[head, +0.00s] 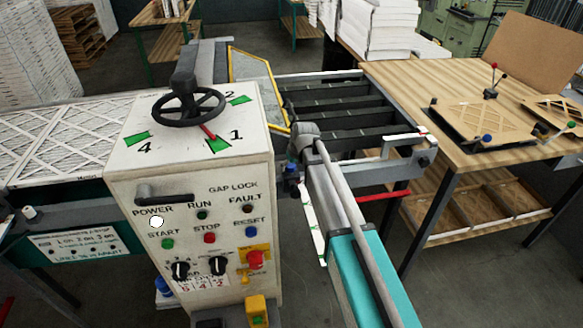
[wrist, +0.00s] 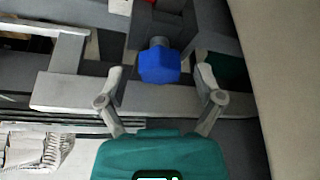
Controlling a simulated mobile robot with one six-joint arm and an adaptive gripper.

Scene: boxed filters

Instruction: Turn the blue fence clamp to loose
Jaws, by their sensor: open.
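The blue fence clamp (wrist: 159,66) shows in the wrist view as a faceted blue knob on a short grey stem, in front of a grey metal bar. My gripper (wrist: 161,78) is open, with one finger to the left and one to the right of the knob. Gaps show on both sides, and neither finger visibly touches it. How far the fingertips are from it in depth I cannot tell. In the head view a small blue part (head: 291,170) shows beside the end of my arm; the gripper's fingers are not clear there.
The white control cabinet (head: 190,190) with a black handwheel (head: 188,106) stands close left of my arm. A dark roller conveyor (head: 335,100) lies behind. A wooden table (head: 450,90) with filter pieces is at the right. Grey rails (wrist: 180,97) run close around the knob.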

